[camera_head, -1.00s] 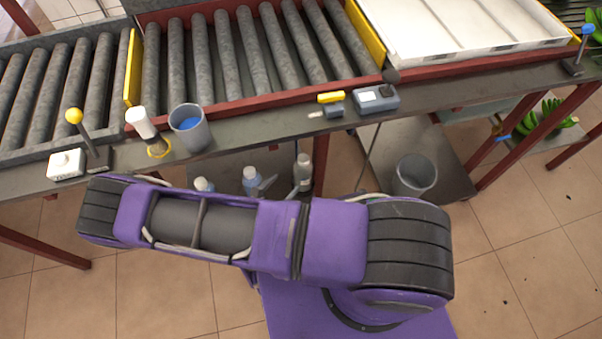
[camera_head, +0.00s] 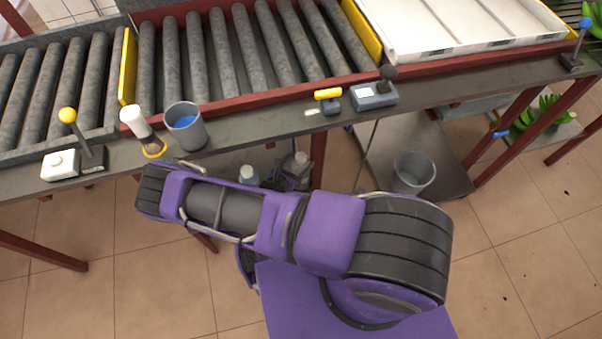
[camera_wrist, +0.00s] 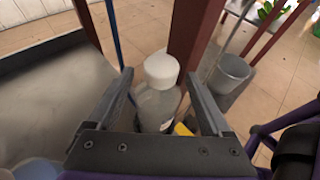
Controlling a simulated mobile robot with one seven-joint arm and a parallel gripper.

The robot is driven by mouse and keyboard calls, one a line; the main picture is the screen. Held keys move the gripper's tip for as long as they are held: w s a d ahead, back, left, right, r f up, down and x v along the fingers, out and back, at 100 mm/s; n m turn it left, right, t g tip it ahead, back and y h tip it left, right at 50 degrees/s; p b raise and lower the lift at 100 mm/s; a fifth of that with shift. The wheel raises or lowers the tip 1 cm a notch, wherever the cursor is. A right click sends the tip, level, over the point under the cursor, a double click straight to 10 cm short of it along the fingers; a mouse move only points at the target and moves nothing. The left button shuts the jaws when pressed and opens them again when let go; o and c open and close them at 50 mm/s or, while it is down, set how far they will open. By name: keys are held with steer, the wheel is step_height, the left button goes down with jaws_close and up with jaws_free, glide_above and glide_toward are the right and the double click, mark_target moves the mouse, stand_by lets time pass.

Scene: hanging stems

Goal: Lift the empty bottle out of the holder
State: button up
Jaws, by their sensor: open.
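My gripper (camera_wrist: 159,78) is open in the wrist view, with one finger on each side of a clear bottle (camera_wrist: 158,106) with a white cap. The bottle looks upright and empty, and its lower part is hidden by the gripper body. Whether the fingers touch it cannot be told. A holder cannot be made out clearly in either view.
A red post (camera_wrist: 195,38) stands close behind the bottle, and a small yellow thing (camera_wrist: 183,129) is beside its base. A grey bin (camera_head: 413,174) stands at right. The counter (camera_head: 240,135) above carries a cup (camera_head: 186,128), a brush (camera_head: 140,130) and control boxes (camera_head: 374,96).

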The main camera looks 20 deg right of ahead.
jaws_close()
stand_by(0.4)
steer(key=shift+r, duration=0.15)
